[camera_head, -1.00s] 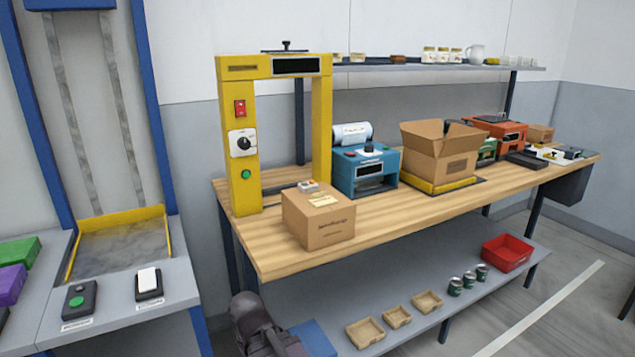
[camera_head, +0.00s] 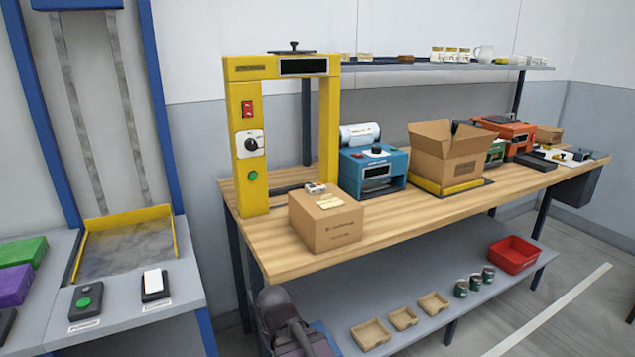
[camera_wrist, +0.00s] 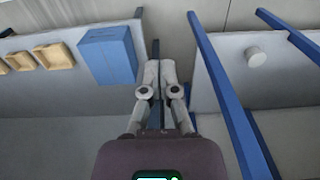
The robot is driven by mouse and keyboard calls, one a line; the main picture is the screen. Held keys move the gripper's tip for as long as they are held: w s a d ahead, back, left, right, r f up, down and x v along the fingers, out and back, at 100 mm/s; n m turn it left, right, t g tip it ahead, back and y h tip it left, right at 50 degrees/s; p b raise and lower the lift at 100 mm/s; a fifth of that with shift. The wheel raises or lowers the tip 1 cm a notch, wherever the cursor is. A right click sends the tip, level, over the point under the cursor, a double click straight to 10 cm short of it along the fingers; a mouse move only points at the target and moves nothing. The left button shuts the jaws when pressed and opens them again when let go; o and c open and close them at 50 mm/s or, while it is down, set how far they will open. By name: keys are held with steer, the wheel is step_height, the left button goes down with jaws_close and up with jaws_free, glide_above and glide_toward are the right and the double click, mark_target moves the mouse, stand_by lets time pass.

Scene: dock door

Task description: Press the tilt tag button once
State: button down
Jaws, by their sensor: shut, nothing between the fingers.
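A small pale device (camera_head: 316,188) lies on top of a closed cardboard box (camera_head: 327,225) at the left part of the wooden bench, beside a paper label. It may be the tilt tag; its button is too small to make out. In the wrist view my gripper (camera_wrist: 158,78) is shut and empty, pointing over the floor gap between a grey shelf and a grey counter. It is well away from the box, which the wrist view does not show. In the head view only part of my arm shows at the bottom, and my fingertips cannot be made out.
A yellow arch (camera_head: 247,150) with switches and a green button stands behind the box. A blue printer (camera_head: 373,172) and an open carton (camera_head: 443,158) stand to its right. A lower shelf (camera_head: 410,335) holds trays, cans and a red bin. A grey counter (camera_head: 130,315) is at left.

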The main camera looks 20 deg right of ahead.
steer(key=w+d+r+t+p, duration=0.1)
steer(key=w+r+p, duration=0.1)
steer(key=r+p, duration=0.7)
steer(key=w+d+r+p, duration=0.1)
steer(key=w+r+p, duration=0.2)
steer(key=r+p, duration=0.65)
step_height(320, 180, up, 26)
steer(key=m+t+y+p, duration=0.1)
steer(key=m+t+p, duration=0.7)
steer(key=p, duration=1.2)
glide_above(320, 184)
steer(key=shift+w+r, duration=0.1)
steer(key=shift+w, duration=0.05)
steer(key=shift+f+b, duration=0.2)
steer(key=shift+b, duration=0.1)
step_height(320, 184, down, 8)
steer(key=b, duration=0.8)
steer(key=shift+f, duration=0.25)
